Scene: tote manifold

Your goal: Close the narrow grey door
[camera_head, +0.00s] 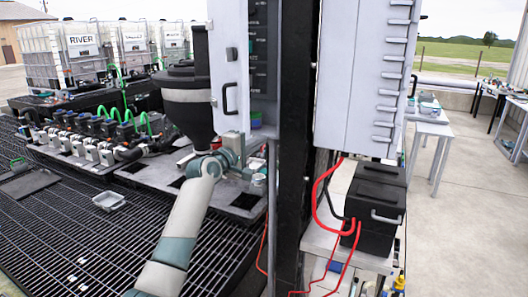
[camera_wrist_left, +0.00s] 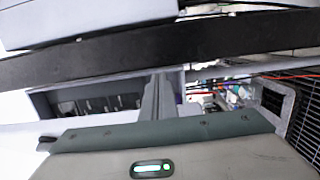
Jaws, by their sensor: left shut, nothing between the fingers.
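The narrow grey door (camera_head: 228,62) stands open at the left of the tall cabinet (camera_head: 264,70) in the head view. A black handle (camera_head: 230,98) is on its face. My left gripper (camera_head: 257,181) is shut and empty, below and slightly right of the door's lower edge, with a visible gap from the handle. In the left wrist view a shallow grey opening with dark contents (camera_wrist_left: 95,103) lies beyond my wrist; the fingertips are hard to make out. My right gripper is not in view.
A dark post (camera_head: 292,150) stands right of the open cabinet. A larger grey cabinet (camera_head: 350,75) and a black battery box (camera_head: 375,210) with red cables are further right. A black hopper (camera_head: 187,95) stands behind my left wrist. Metal grating (camera_head: 70,230) covers the left floor.

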